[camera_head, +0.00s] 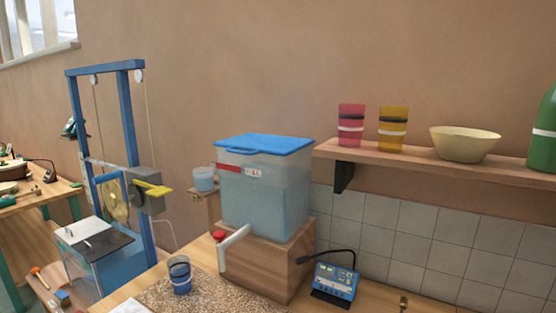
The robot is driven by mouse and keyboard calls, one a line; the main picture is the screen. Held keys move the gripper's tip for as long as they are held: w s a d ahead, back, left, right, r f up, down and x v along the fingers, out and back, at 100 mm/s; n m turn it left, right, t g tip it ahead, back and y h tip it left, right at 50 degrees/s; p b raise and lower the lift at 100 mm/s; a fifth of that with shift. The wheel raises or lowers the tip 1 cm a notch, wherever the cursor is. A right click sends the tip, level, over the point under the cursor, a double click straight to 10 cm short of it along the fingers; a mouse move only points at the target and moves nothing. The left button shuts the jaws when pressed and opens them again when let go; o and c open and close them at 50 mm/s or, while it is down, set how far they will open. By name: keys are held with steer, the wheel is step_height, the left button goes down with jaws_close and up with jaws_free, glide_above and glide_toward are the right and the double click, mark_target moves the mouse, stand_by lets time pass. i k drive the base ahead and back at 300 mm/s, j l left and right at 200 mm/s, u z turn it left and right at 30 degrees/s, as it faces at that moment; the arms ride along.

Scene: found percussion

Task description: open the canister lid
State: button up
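The canister (264,193) is a large, translucent, pale blue square container on a wooden block in the middle of the head view. Its flat blue lid (264,144) lies on top and looks shut, with a small handle or tab at the front edge. A label and a red stripe mark the upper front of the canister. A white spout (234,240) with a red knob (219,236) sticks out low at its front left. My gripper is not in view.
A wall shelf (400,158) with cups, a bowl (464,144) and a green bottle (544,130) stands right of the canister. A blue frame (130,120) with cords stands left. A dark blue cup (180,274) and a blue device (335,281) sit on the counter. Space above the lid is clear.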

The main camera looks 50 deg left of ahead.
mark_target(256, 144)
steer(key=u, duration=1.9)
